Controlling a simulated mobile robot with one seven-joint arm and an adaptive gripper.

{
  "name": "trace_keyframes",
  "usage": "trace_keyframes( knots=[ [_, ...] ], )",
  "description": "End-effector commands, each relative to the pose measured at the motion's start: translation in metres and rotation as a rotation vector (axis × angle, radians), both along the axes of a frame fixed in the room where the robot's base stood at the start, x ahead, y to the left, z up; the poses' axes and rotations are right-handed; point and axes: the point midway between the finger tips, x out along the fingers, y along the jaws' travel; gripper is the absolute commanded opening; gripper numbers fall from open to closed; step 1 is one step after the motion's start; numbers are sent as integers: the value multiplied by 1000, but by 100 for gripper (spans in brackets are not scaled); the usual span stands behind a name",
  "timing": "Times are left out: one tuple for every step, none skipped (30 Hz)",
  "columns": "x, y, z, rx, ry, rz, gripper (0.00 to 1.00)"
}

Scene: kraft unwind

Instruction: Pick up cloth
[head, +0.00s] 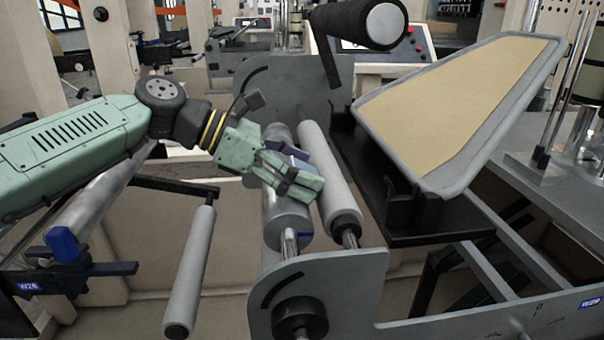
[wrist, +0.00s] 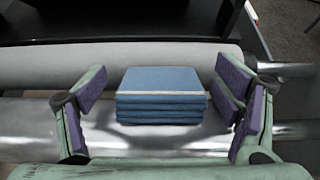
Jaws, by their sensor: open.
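The cloth (wrist: 160,100) is a blue, folded stack with a pale line near its top layer. In the wrist view it sits on a shiny metal roller, centred between my fingers and apart from both. My gripper (wrist: 160,112) is open, with purple pads on either side of the cloth. In the head view my green gripper (head: 296,172) is over the metal roller (head: 286,215). There the fingers hide most of the cloth, and only a small bluish part shows beside them.
A pale roller (head: 332,180) runs right beside the metal one. Grey side plates (head: 345,285) stand at the front and back. A tilted tray with a tan surface (head: 455,105) stands to the right. Another pale roller (head: 190,265) hangs at lower left, and a black-and-grey cylinder (head: 365,22) is above.

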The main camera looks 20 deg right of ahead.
Motion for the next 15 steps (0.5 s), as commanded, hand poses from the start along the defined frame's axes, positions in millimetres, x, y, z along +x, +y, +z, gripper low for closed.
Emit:
trace_keyframes(
  knots=[
    [0,0,0,0,0,0,83],
    [0,0,0,0,0,0,81],
    [0,0,0,0,0,0,78],
    [0,0,0,0,0,0,76],
    [0,0,0,0,0,0,74],
    [0,0,0,0,0,0,71],
    [0,0,0,0,0,0,69],
    [0,0,0,0,0,0,67],
    [0,0,0,0,0,0,65],
    [0,0,0,0,0,0,63],
    [0,0,0,0,0,0,61],
    [0,0,0,0,0,0,58],
    [0,0,0,0,0,0,56],
    [0,0,0,0,0,0,54],
    [0,0,0,0,0,0,51]
  ],
)
